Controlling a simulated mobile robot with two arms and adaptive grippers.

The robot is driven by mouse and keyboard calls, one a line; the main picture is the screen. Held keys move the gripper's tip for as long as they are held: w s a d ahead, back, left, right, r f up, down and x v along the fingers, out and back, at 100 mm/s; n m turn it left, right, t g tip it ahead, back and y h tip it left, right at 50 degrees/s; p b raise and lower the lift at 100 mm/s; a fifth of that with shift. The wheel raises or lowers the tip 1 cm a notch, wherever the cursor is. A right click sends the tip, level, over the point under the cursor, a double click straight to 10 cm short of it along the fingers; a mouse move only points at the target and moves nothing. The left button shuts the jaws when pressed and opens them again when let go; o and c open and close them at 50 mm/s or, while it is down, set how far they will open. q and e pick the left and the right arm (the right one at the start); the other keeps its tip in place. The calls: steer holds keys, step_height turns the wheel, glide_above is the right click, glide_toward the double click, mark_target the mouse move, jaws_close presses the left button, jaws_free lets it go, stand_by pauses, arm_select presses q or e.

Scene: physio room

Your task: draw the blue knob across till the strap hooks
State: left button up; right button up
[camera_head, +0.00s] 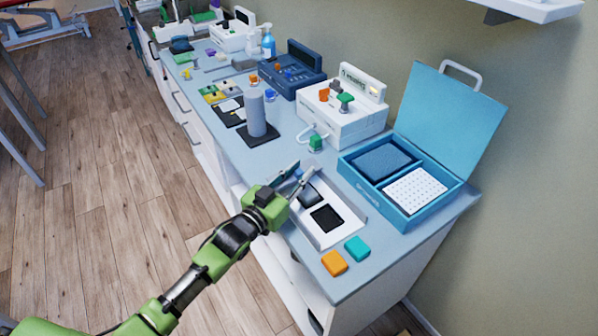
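My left gripper (304,169) reaches in over the bench, above the back end of a white tray-like device (325,236). Its two fingers are apart. A small blue patch, perhaps the blue knob (298,174), shows between them; I cannot tell whether they grip it. A dark grey curved piece, possibly the strap (309,195), lies on the device just in front of the fingers. A black square pad (327,218) lies nearer on the same device. The gripper hides the device's back left part, and no hook can be made out. My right gripper is not in view.
An open blue case (384,202) stands right of the device, its lid raised. Orange (334,262) and teal (357,248) blocks lie at the near end. A grey cylinder (256,113), a green-topped piece (316,143) and a white machine (342,118) stand behind.

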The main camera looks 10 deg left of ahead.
arm_select(q)
jaws_close()
steer(key=shift+s+d, duration=0.1)
steer(key=shift+d, duration=0.05)
steer(key=s+d+p, duration=0.4)
steer(key=s+d, duration=0.7)
steer(key=shift+s+d+p, duration=0.4)
steer(key=shift+s+d, duration=0.2)
steer(key=shift+d, duration=0.05)
steer(key=shift+s+d+f, duration=0.1)
steer(key=o, duration=0.5)
jaws_free()
steer(key=shift+s, duration=0.1)
